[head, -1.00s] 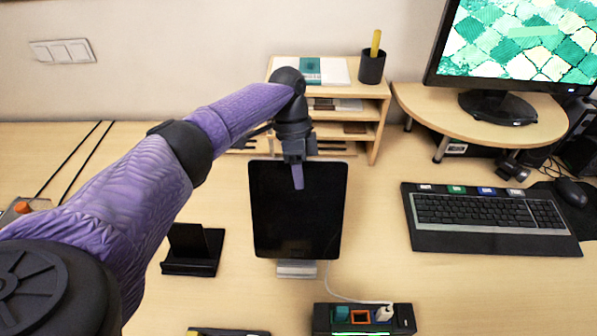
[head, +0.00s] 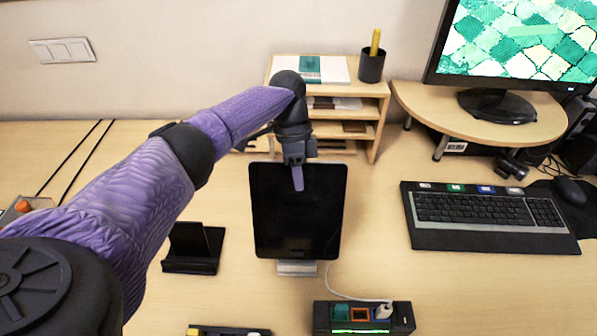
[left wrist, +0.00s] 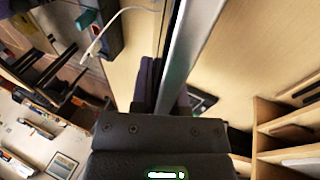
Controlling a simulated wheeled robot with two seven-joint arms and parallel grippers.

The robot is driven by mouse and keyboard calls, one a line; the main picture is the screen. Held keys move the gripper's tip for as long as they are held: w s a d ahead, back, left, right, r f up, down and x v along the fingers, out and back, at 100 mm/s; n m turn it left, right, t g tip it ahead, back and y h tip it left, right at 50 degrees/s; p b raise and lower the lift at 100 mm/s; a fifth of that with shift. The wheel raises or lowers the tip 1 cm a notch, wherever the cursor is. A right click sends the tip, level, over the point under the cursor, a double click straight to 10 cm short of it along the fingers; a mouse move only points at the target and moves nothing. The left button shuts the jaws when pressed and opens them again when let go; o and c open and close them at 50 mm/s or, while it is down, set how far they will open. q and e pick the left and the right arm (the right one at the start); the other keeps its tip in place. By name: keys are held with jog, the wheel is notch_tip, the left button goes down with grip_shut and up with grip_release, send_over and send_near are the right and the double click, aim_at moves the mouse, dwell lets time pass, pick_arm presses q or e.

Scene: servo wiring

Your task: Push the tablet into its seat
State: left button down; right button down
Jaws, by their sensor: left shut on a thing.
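The tablet (head: 295,222) is dark-screened with a thin light rim and stands upright, facing me, in the middle of the desk in the head view. A small silver stand (head: 297,268) shows under its lower edge. Whether the tablet is fully down in the stand I cannot tell. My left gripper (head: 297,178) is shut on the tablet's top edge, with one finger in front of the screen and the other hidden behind. In the left wrist view the tablet (left wrist: 187,50) shows edge-on, running between the fingers. My right gripper is not in view.
A black phone stand (head: 193,250) is left of the tablet. A wooden shelf (head: 372,140) stands behind, close to my left gripper. A keyboard (head: 490,218) lies right; the desk between is clear.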

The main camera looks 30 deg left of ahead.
pick_arm(q)
jog(key=shift+x, duration=0.85)
jog(key=c, duration=0.5)
grip_release()
jog(key=shift+s, duration=0.1)
jog(key=shift+c, duration=0.2)
jog(key=v, duration=1)
jog(key=shift+a+f, duration=0.1)
jog(key=shift+f, duration=0.05)
